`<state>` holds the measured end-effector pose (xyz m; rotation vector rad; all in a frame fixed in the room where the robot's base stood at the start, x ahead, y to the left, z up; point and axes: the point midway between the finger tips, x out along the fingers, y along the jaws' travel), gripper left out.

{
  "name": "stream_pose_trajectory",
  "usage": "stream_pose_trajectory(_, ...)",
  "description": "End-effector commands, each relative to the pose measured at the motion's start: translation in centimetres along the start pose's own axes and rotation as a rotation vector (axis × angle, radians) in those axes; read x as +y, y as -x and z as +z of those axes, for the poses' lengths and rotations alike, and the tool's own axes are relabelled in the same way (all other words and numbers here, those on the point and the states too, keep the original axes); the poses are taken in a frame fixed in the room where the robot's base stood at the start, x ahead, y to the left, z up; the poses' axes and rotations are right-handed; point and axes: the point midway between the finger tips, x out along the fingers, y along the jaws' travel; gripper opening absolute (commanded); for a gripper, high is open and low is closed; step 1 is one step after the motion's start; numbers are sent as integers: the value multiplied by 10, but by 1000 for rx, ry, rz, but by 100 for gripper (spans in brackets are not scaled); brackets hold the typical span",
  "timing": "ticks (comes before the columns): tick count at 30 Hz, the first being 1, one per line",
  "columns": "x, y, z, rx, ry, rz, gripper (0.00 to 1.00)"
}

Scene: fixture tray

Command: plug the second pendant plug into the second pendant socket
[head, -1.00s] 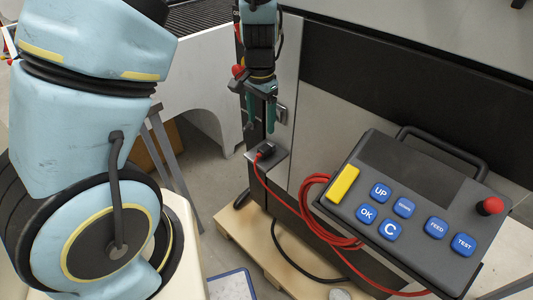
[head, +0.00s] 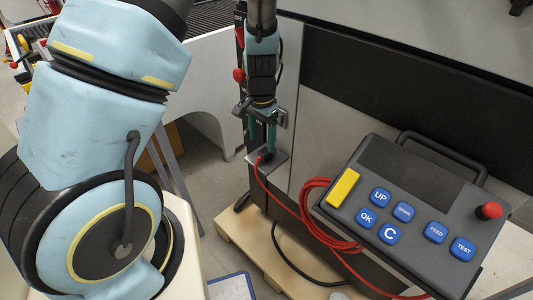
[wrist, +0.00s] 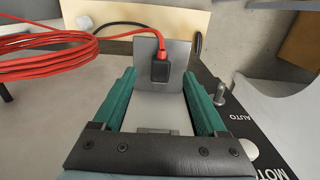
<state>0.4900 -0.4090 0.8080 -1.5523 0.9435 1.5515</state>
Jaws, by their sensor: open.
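A black plug (wrist: 160,70) with a red cable (wrist: 100,37) sits on a small grey bracket (wrist: 148,50). In the head view the bracket (head: 270,165) stands beside the machine's side panel, and the plug is mostly hidden by my fingers. My gripper (head: 261,148) points down just above the plug, its green fingers apart. In the wrist view my gripper (wrist: 159,75) is open and empty, with the plug centred between or just beyond the fingertips; I cannot tell which. I cannot pick out the second pendant socket with certainty.
A grey control pendant (head: 410,210) with blue buttons and a red knob stands at the right. A red cable coil (head: 315,215) hangs at its left side. A panel with lettering (wrist: 245,130) and a metal stud (wrist: 220,92) are close to my right finger.

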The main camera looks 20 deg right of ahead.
Motion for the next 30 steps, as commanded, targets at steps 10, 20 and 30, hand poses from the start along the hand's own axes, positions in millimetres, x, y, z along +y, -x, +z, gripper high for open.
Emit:
stream_pose_trajectory(10, -2, -22, -6, -4, 0, 1, 75)
stream_pose_trajectory(20, -2, -52, -9, 0, 2, 1, 75)
stream_pose_trajectory(30, -2, -52, -9, 0, 1, 0, 72)
